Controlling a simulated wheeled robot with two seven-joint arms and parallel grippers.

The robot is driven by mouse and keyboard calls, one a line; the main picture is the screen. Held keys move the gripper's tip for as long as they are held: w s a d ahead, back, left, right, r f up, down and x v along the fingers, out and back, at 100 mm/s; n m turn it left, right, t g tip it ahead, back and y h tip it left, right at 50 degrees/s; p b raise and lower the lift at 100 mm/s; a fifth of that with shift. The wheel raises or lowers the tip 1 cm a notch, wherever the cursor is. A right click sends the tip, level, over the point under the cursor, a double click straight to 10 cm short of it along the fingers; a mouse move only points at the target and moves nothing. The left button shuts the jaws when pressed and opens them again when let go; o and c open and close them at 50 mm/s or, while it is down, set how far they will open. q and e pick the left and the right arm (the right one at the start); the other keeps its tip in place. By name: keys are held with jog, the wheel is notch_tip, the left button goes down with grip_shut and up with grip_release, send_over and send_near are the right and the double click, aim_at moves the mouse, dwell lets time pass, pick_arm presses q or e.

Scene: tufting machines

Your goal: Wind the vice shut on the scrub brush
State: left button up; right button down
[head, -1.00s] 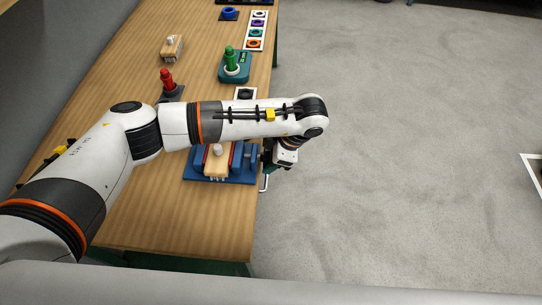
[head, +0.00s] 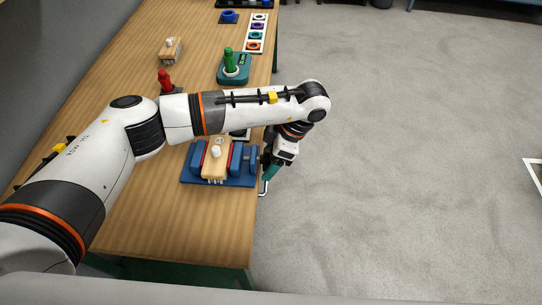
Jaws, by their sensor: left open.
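The blue vice (head: 193,172) sits on the wooden bench near its right edge. The scrub brush (head: 216,158), a wooden block with a white knob and pale bristles, stands between the vice's red-lined jaws. The vice's screw end (head: 254,158) points right, and a pale crank handle (head: 263,187) hangs beyond the bench edge. My left gripper (head: 269,177) points down beside the screw end and above the handle. It is open, with green fingers; the exact gap to the handle cannot be told. My right gripper is not in view.
On the bench (head: 150,210) stand a red-handled tool (head: 165,80), a green-handled tool on a teal base (head: 230,64), another brush (head: 170,49) and a strip of coloured rings (head: 256,34). My left arm crosses above the bench.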

pick_arm(q)
jog(key=b+v, duration=0.2)
jog(key=v, duration=1)
jog(key=shift+b, duration=0.35)
